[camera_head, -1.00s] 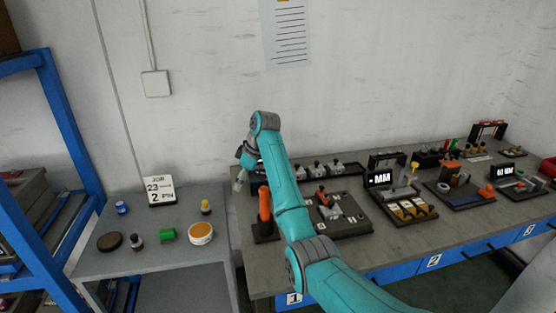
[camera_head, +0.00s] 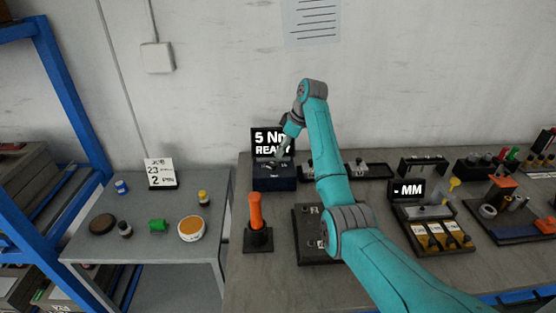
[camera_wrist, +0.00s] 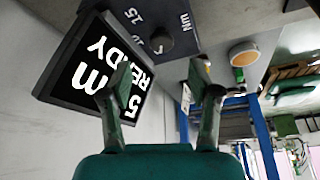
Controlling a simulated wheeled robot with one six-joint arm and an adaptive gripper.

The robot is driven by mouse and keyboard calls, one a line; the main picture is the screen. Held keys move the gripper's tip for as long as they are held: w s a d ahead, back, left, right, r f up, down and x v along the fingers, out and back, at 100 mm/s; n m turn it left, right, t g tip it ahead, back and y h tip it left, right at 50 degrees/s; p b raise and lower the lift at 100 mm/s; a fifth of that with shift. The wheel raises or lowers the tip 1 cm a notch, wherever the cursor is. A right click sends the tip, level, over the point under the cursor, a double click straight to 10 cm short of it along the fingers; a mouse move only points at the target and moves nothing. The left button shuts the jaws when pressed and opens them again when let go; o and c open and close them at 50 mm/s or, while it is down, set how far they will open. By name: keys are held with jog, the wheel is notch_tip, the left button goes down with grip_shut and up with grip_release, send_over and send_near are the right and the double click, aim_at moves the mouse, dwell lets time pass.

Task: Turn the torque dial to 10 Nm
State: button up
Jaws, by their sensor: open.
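The torque unit is a dark box (camera_head: 274,183) with a black screen (camera_head: 268,140) that reads "5 Nm READY" in the head view. In the wrist view its screen (camera_wrist: 98,72) is upside down and partly covered by a finger. The torque dial (camera_wrist: 160,42) is a small dark round knob on the box's face, with "15" and "Nm" printed near it. My gripper (camera_wrist: 163,82) is open and empty, its fingers spread on either side of the dial in the picture. I cannot tell the gap in depth. In the head view my gripper (camera_head: 279,153) is in front of the screen.
An orange-handled tool (camera_head: 256,215) stands in a dark holder in front of the box. A dark fixture plate (camera_head: 312,245) lies to its right, partly behind my arm. A grey side table (camera_head: 160,235) with small containers and a "JOB 23" card (camera_head: 159,172) is at left.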

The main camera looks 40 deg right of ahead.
aim_at(274, 163)
jog(key=x, duration=0.7)
jog(key=shift+a, duration=0.15)
jog(key=shift+c, duration=0.3)
jog(key=c, duration=1.1)
